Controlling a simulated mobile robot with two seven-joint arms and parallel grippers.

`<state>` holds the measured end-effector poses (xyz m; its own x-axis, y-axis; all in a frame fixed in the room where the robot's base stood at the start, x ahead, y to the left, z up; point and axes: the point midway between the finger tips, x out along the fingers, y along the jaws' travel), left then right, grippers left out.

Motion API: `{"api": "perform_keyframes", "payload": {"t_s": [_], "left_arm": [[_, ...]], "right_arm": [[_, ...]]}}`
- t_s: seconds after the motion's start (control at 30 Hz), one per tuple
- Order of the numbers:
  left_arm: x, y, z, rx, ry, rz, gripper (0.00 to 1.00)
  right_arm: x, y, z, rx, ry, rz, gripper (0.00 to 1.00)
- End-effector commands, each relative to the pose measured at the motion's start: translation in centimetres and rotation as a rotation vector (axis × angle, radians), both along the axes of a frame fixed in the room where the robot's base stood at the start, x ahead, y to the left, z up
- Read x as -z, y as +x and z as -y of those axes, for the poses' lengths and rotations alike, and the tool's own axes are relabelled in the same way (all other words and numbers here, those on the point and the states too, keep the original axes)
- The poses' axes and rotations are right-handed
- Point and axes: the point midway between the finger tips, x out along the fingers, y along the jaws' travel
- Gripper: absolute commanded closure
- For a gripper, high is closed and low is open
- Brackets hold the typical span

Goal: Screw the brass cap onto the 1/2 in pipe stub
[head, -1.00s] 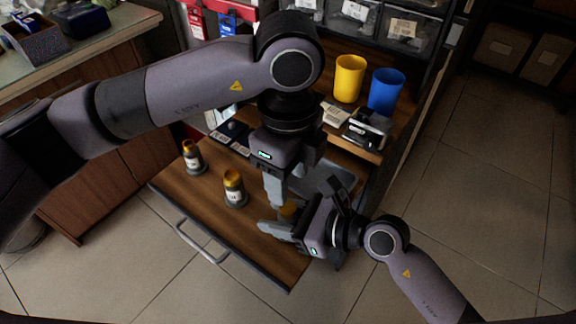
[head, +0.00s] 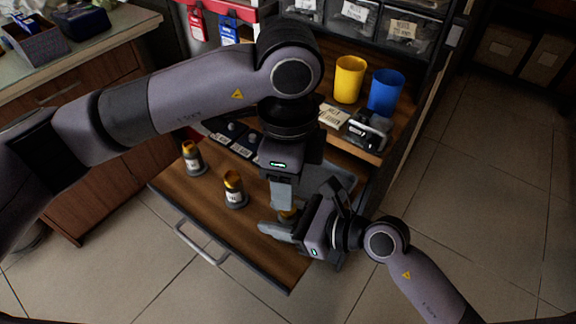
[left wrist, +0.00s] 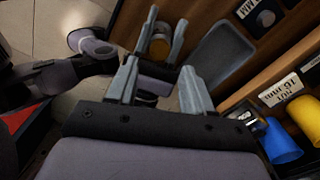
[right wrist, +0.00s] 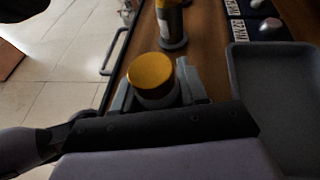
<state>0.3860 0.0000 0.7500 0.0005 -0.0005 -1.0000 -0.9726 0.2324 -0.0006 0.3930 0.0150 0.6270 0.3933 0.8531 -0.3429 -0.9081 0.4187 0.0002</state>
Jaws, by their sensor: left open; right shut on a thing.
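A brass cap (right wrist: 151,72) shows from above on a short pale cylinder, held between the fingers of my right gripper (right wrist: 155,92). It also shows in the left wrist view (left wrist: 159,48). Whether the cap is seated on a pipe stub there cannot be told. My right gripper (head: 285,226) is shut on this piece low over the drawer's right part. My left gripper (head: 283,195) is open and points down just above it; in the left wrist view its fingers (left wrist: 160,82) are apart, with nothing between them. Two upright brass-topped stubs (head: 234,189) (head: 192,157) stand to the left; their labels are unreadable.
The stubs stand in an open wooden drawer (head: 215,222) with a front handle. A grey tray (right wrist: 268,95) lies beside my right gripper. Black labelled blocks (head: 230,140) lie behind. Yellow (head: 349,80) and blue (head: 386,92) cups stand on the shelf. The drawer's front middle is clear.

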Motion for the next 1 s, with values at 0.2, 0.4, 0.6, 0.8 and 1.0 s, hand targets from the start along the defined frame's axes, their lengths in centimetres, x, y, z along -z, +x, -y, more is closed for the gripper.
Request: {"api": "perform_keyframes", "payload": {"t_s": [0.2,0.4,0.6,0.8,1.0], "left_arm": [[3.6,0.0,-0.1,0.000,0.002,-0.003,0.49],[5.4,0.0,-0.1,0.000,0.001,-0.001,0.49],[5.7,0.0,0.0,0.001,0.000,0.000,0.49],[5.7,0.0,0.0,0.001,0.000,0.000,0.65],[5.7,0.0,0.0,0.001,0.000,0.000,0.56]], "right_arm": [[0.1,0.0,0.0,0.000,-0.002,-0.001,1.00],[0.1,0.0,0.0,0.000,-0.002,-0.001,1.00],[0.1,0.0,0.0,0.000,-0.002,-0.001,1.00],[0.1,0.0,0.0,0.000,-0.002,-0.001,1.00],[0.1,0.0,0.0,0.000,-0.002,-0.001,1.00]]}}
